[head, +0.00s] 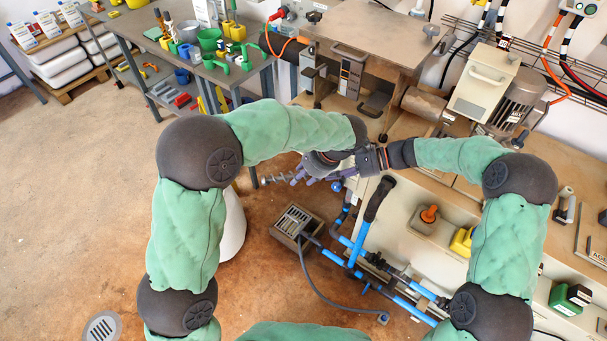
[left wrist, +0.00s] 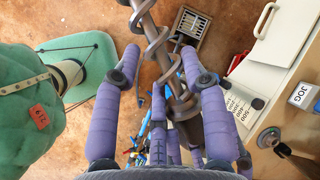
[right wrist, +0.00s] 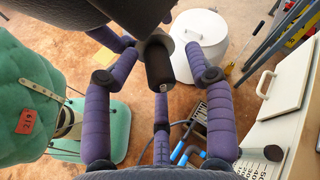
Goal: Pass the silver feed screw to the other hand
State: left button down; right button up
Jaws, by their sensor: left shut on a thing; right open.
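The silver feed screw (head: 277,179) sticks out to the left of my two grippers in the head view. In the left wrist view its spiral shaft (left wrist: 157,48) runs down between the purple fingers to a grey collar. My left gripper (left wrist: 165,75) is shut on it. My right gripper (right wrist: 160,70) is open. A dark cylindrical end with a small metal tip, seemingly the screw's shank (right wrist: 159,70), lies between its fingers. I cannot tell if they touch it. Both grippers meet in mid-air; in the head view the left gripper (head: 322,163) overlaps the right.
A machine with a white drawer front (right wrist: 275,88) stands close on the right. Blue pipes (head: 358,245) and a grated floor box (head: 297,224) lie below. A white round container (right wrist: 201,38) stands on the floor. Open brown floor (head: 80,180) spreads to the left.

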jog(key=s+v, duration=0.1)
jog(key=v, duration=0.7)
jog(key=s+f+n+h, duration=0.1)
jog(key=s+f+h, duration=0.3)
jog(key=f, duration=0.7)
jog(key=s+f+n+h, duration=0.15)
jog(key=s+f, duration=0.45)
jog(key=f, duration=0.6)
jog(key=s+f+n+h, duration=0.2)
jog(key=s+f, duration=0.3)
jog(key=s, duration=0.3)
jog(key=s+f+n+t+h, duration=0.1)
jog(key=s+f+n+h, duration=0.1)
jog(key=s+f+n, duration=0.2)
jog(key=shift+s+f+t, duration=0.3)
jog(key=shift+s+f, duration=0.15)
jog(key=shift+s, duration=1.45)
jog(key=shift+n+h, duration=0.25)
